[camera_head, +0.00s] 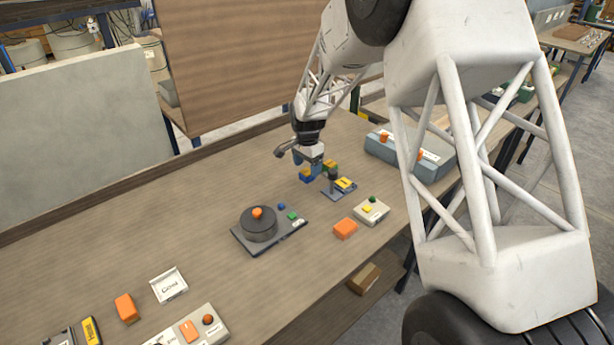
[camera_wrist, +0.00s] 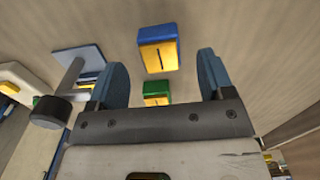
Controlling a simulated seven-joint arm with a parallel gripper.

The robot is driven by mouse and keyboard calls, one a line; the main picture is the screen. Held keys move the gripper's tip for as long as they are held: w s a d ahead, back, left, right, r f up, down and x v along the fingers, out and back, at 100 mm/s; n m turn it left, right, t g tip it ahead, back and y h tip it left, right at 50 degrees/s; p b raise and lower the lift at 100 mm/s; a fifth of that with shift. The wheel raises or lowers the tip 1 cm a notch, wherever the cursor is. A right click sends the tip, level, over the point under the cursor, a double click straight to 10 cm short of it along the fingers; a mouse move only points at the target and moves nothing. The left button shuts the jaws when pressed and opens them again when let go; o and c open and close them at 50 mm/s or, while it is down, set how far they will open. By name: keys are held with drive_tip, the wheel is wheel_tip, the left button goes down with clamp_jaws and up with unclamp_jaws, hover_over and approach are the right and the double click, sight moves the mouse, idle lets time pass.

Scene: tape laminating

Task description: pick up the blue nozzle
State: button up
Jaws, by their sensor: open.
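The blue nozzle (camera_wrist: 158,50) is a small blue block with a yellow slotted face. In the wrist view it lies just beyond and between the fingertips of my gripper (camera_wrist: 163,65). A green block with a yellow face (camera_wrist: 156,90) shows nearer, between the fingers. My gripper (camera_head: 307,164) is open and empty, its two blue fingers apart and pointing down over the table. In the head view the blue nozzle (camera_head: 305,177) is just below the fingers and partly hidden. The height gap between fingers and nozzle cannot be told.
A small stand with a dark cylinder (camera_head: 333,175) is close on the right of my gripper. A grey-blue box with orange knobs (camera_head: 410,150) lies further right. A round dark device (camera_head: 259,225) and an orange block (camera_head: 345,228) are nearer. The table left of my gripper is clear.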

sight(307, 171)
drive_tip(key=shift+f, duration=1.55)
drive_tip(key=shift+c, duration=0.3)
drive_tip(key=c, duration=1)
